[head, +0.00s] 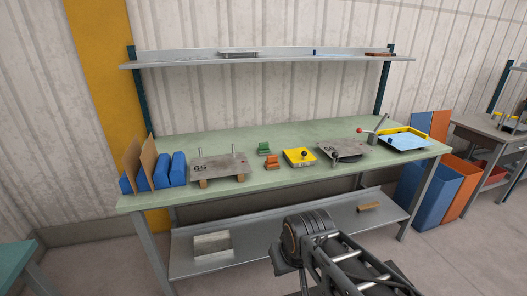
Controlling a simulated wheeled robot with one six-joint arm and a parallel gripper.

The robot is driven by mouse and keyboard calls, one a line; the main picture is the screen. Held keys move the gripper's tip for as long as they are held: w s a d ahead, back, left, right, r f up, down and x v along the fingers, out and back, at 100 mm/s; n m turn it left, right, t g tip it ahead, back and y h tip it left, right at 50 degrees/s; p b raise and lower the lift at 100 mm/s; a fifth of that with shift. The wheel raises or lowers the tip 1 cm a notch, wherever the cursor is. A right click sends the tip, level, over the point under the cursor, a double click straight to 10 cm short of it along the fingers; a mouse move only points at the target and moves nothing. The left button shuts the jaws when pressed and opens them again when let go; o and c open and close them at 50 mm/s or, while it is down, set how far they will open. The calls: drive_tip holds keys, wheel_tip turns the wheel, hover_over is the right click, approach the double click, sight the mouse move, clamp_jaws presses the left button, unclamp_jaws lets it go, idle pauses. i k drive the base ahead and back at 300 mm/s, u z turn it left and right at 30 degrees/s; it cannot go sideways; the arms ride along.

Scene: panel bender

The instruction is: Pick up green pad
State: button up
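A small green pad (263,147) lies on the pale green tabletop (215,143), near the middle of the bench. It is just behind a similar orange piece (272,162), and nothing appears to grip it. My gripper (286,264) is at the lower middle of the head view, at the end of my dark arm. It appears in front of the bench, well apart from the pad. Its fingers are not clear, so I cannot tell whether it is open or shut.
Left of the pad are a grey plate with posts (220,167) and blue bins (178,168). An upper shelf (180,63) overhangs the back.

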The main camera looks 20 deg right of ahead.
sight(264, 150)
drive_tip(key=z, duration=0.05)
drive_tip(key=i, duration=2.05)
drive_tip(key=z, duration=0.15)
